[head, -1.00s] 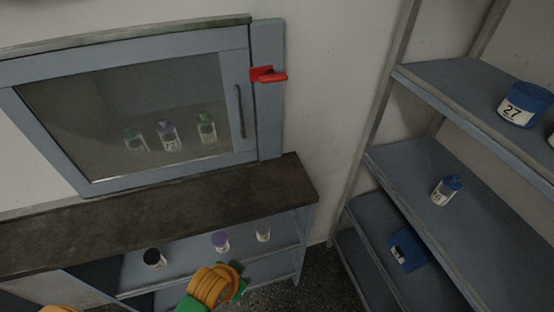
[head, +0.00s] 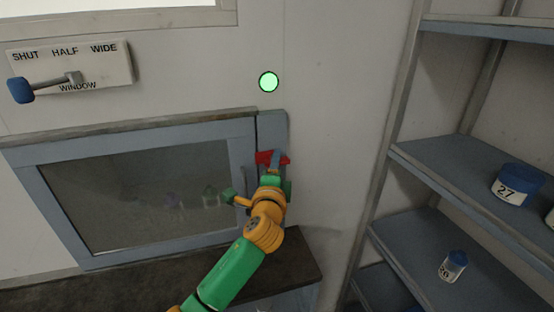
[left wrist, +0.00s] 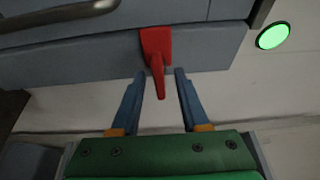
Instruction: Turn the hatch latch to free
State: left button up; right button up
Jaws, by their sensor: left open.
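The red hatch latch (head: 266,157) sits on the right frame of the blue-grey hatch (head: 52,250), and its handle lies between my fingers in the left wrist view (left wrist: 157,60). My left gripper (head: 275,160) is at the latch, partly covering it in the head view. In the left wrist view its two blue fingers (left wrist: 157,82) are open, one on each side of the red handle, with gaps showing. The hatch is closed; bottles show dimly behind its glass. My right gripper is in neither view.
A round green light (head: 268,82) is on the wall above the latch. A window lever panel (head: 115,62) is at upper left, its blue-knobbed lever at the SHUT end. Shelves (head: 450,165) with labelled blue-lidded containers stand on the right. A dark ledge (head: 300,255) runs below the hatch.

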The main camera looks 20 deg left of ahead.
pick_arm(q)
jog(key=shift+w+a, duration=0.1)
jog(key=shift+w, duration=0.6)
jog(key=shift+s, duration=0.1)
